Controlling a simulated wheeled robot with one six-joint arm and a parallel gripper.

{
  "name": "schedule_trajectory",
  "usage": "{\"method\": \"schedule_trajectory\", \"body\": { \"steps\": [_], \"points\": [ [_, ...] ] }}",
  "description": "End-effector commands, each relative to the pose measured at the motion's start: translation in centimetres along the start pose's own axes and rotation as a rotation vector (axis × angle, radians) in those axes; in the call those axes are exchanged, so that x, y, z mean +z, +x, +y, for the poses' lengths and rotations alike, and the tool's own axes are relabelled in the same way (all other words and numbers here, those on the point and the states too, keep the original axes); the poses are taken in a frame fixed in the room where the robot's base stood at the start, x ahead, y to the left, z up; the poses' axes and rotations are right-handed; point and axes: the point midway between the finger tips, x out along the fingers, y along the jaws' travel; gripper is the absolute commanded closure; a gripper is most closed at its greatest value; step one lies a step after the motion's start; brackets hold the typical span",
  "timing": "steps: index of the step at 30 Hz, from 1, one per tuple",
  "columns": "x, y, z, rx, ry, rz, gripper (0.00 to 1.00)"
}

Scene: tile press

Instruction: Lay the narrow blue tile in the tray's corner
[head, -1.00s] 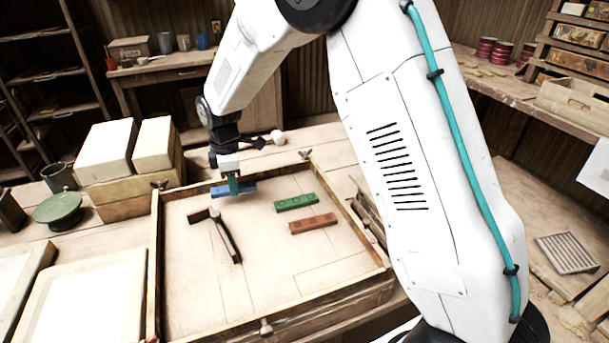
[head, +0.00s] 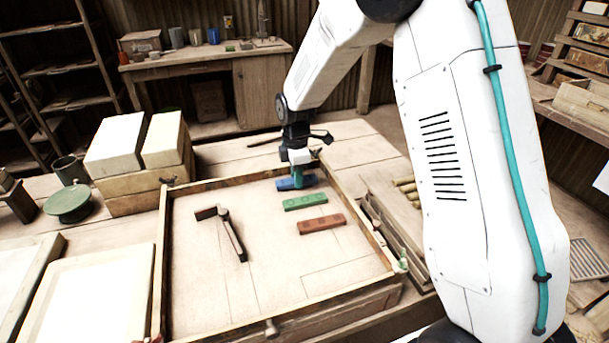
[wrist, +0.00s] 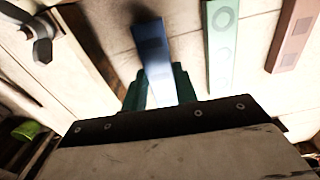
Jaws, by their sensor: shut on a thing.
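The narrow blue tile (head: 290,184) is at the far right corner of the wooden tray (head: 163,245), close to the far wall. My gripper (head: 298,180) is shut on it from above. In the wrist view the blue tile (wrist: 152,45) sits between the green fingers of my gripper (wrist: 158,90). Whether the tile touches the tray floor or hangs just above it, I cannot tell.
A green tile (head: 305,201) and a red-brown tile (head: 322,223) lie nearer in the tray. A dark angled tool (head: 234,236) lies left of them. A wing nut (wrist: 42,38) shows by the tray rim. The tray's near left floor is clear.

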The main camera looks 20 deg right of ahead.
Motion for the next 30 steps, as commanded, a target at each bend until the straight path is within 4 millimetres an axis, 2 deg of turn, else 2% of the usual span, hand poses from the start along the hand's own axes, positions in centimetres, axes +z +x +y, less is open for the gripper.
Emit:
{"method": "schedule_trajectory", "body": {
  "steps": [14, 15, 16, 17, 25, 30],
  "points": [
    [0.1, 1.1, 0.1, 0.002, 0.001, 0.0, 0.96],
    [0.1, 1.0, 0.1, 0.002, 0.001, 0.0, 0.6],
    [0.1, 1.0, 0.1, 0.002, 0.001, 0.0, 0.52],
    [0.1, 1.0, 0.1, 0.002, 0.001, 0.0, 0.5],
    [0.0, 0.9, 0.1, 0.003, 0.001, 0.0, 0.5],
    [0.0, -0.9, 0.1, 0.005, 0.001, 0.001, 0.5]
  ]
}}
